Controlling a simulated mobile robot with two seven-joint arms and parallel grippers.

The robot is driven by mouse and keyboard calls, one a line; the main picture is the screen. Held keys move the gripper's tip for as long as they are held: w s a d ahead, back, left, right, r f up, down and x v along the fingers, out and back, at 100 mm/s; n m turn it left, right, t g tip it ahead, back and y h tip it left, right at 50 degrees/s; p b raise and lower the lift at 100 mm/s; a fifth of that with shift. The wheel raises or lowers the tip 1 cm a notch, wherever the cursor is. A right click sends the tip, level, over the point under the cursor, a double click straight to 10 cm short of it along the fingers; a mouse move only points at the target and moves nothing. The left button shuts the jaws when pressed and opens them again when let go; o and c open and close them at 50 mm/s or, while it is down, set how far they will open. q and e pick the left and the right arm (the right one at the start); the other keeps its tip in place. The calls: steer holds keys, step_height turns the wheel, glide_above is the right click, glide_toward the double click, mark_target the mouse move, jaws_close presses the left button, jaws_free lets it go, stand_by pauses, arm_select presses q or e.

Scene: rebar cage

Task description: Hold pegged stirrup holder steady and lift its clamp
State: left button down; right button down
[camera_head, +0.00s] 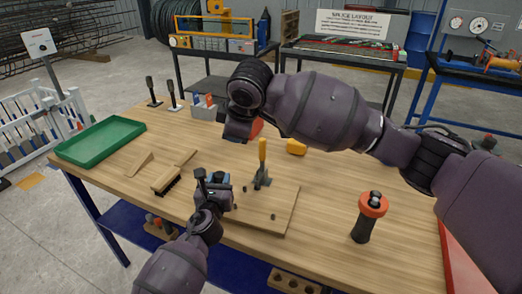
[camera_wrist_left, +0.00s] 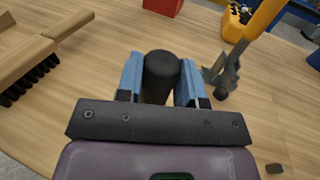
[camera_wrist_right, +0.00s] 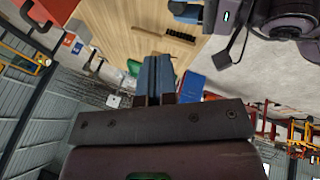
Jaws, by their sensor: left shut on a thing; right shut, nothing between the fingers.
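The pegged holder is a flat wooden board (camera_head: 278,221) with small dark pegs, lying on the workbench. Its toggle clamp has a grey metal base and a yellow handle (camera_head: 262,150), standing upright in the head view. The handle (camera_wrist_left: 266,18) also shows at the top right of the left wrist view. My left gripper (camera_head: 214,178) is at the board's left side, left of the clamp. Its blue fingers (camera_wrist_left: 160,82) are shut on a black round post (camera_wrist_left: 160,68). My right gripper's fingers (camera_wrist_right: 154,80) are together and empty; in the head view my right wrist hides them, above and behind the clamp.
A wire brush (camera_head: 166,180) and wooden pieces lie left of the board. A green tray (camera_head: 100,139) sits at the bench's left edge. A black-and-orange tool (camera_head: 368,216) stands right of the board. A yellow object (camera_head: 296,147) lies behind it. Bare bench shows between them.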

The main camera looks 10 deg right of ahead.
steer(key=shift+s+d+f+m+g+h, duration=0.1)
steer(key=shift+s+d+g+h, duration=0.1)
steer(key=shift+d+h, duration=0.5)
steer(key=shift+s+d+f+m+g+h, duration=0.15)
steer(key=shift+d+h, duration=0.3)
steer(key=shift+d, duration=0.45)
steer(key=shift+s+d+f+m+g+h, duration=0.1)
steer(key=shift+s+d+g+h, duration=0.1)
steer(key=shift+d+h, duration=0.5)
steer(key=shift+d+f, duration=0.1)
steer(key=w+d+f, duration=0.2)
steer(key=w+f, duration=0.5)
steer(key=f, duration=0.2)
steer(key=shift+w, duration=0.25)
steer(key=shift+d, duration=0.1)
